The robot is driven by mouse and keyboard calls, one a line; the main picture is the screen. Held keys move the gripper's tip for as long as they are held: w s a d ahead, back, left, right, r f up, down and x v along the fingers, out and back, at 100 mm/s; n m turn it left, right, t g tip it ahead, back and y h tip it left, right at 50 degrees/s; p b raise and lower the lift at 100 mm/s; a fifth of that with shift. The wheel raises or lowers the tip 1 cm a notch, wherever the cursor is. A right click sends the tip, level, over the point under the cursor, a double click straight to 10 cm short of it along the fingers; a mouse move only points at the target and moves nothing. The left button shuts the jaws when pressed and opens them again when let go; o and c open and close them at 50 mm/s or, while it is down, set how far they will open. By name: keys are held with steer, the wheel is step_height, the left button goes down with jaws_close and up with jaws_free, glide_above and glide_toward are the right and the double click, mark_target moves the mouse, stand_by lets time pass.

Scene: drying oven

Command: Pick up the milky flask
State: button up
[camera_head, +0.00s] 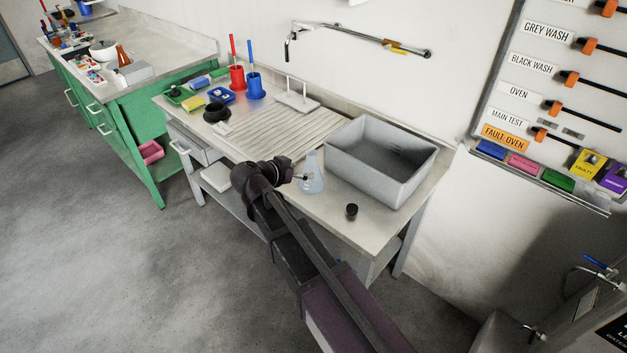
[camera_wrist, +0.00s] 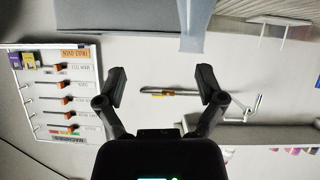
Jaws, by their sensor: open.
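The milky flask (camera_head: 312,179) is a pale bluish conical flask. It stands upright on the bench, just left of the grey sink, in the head view. My gripper (camera_head: 299,176) is at the flask's left side, close to its upper part; I cannot tell whether they touch. In the wrist view my gripper (camera_wrist: 162,85) has its two fingers spread wide, with nothing between them up close. A blue-grey shape at the top of that view could be the flask or the sink; I cannot tell which.
The deep grey sink (camera_head: 343,165) stands right of the flask. A small black stopper (camera_head: 352,210) lies in front of it. A ribbed draining area (camera_head: 275,136) is behind my gripper, with a black ring (camera_head: 216,113), a red cup (camera_head: 237,78) and a blue cup (camera_head: 255,87) farther left.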

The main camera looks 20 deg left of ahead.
steer(key=t, duration=0.1)
glide_toward(308, 158)
steer(key=s+a, duration=0.1)
steer(key=s, duration=0.1)
steer(key=shift+s+a+y, duration=0.1)
steer(key=shift+y, duration=0.2)
steer(key=b+x, duration=0.3)
steer(key=x, duration=0.5)
steer(key=shift+w+b, duration=0.3)
steer(key=shift+w, duration=0.05)
steer(key=shift+w, duration=0.1)
steer(key=shift+w+d+f+b, duration=0.25)
steer(key=shift+w+d, duration=0.2)
steer(key=shift+w, duration=0.3)
steer(key=shift+w+d+f+b, duration=0.2)
steer(key=shift+w+d, duration=0.2)
steer(key=shift+w, duration=0.3)
steer(key=shift+w+d+f+b, duration=0.25)
steer(key=shift+w+d, duration=0.2)
steer(key=shift+w, duration=0.3)
